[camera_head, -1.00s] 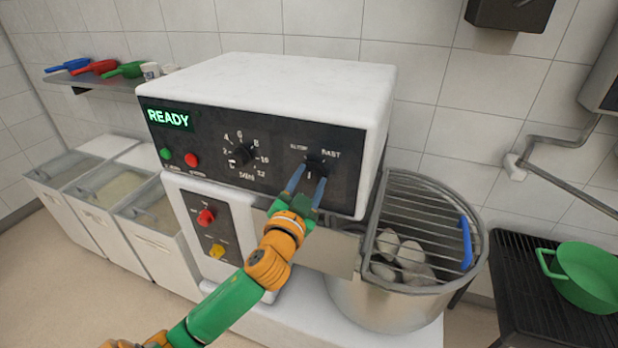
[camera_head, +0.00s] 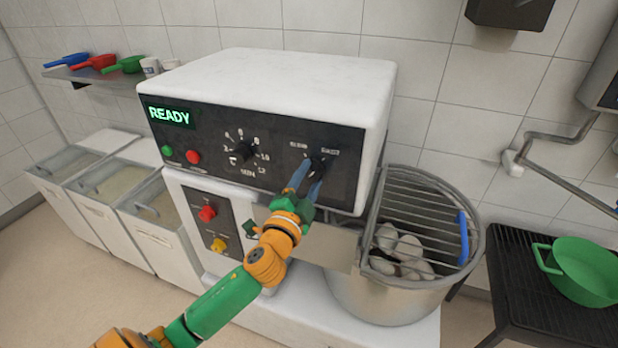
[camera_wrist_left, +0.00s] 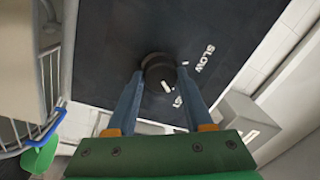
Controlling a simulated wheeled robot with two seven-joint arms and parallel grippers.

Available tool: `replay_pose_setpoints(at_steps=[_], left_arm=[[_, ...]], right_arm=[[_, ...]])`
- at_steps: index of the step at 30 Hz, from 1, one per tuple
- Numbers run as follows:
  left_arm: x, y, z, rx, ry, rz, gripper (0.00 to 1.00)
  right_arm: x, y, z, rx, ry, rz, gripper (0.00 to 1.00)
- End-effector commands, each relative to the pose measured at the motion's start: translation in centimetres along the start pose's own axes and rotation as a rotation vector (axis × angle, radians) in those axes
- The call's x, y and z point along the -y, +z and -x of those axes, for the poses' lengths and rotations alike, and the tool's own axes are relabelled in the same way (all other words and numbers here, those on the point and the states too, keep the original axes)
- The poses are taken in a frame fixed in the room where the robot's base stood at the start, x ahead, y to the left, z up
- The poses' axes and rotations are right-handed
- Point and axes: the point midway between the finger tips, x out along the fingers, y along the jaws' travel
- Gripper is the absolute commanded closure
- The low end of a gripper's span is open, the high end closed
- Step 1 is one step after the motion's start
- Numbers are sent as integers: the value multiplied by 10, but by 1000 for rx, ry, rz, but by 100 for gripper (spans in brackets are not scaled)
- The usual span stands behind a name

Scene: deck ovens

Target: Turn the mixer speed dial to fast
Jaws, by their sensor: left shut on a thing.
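The black speed dial (camera_head: 319,164) is at the right of the mixer's dark control panel (camera_head: 275,172), below small SLOW and FAST labels. My left gripper (camera_head: 312,170) is shut on it, with one blue-grey finger on each side. In the left wrist view the dial (camera_wrist_left: 158,70) sits between the fingertips (camera_wrist_left: 160,74). Its white mark points to the lower right, toward a label partly hidden by a finger; the SLOW label (camera_wrist_left: 205,58) is clear to the right. My right gripper is not in view.
A green READY display (camera_head: 169,116), a timer dial (camera_head: 242,154), and green and red buttons are on the same panel. The mixer bowl (camera_head: 395,300) with its wire guard (camera_head: 425,215) stands at the lower right. A green pot (camera_head: 585,272) sits farther right.

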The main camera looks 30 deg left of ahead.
Motion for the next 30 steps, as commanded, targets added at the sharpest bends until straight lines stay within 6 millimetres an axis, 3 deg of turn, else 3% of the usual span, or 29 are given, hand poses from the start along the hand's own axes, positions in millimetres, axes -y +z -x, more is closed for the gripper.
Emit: replay_pose_setpoints(at_steps=[12,13,15,25,30], left_arm=[[6,-2,-1,-5,-13,-11,100],[6,-2,-1,-5,-13,-11,40],[5,-2,-1,-5,-12,-10,21],[1,0,3,-3,-4,-7,19],[-3,2,36,-3,-2,-6,19]], right_arm=[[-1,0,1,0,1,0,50],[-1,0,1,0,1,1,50],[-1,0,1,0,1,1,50],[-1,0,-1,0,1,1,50],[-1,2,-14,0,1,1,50]])
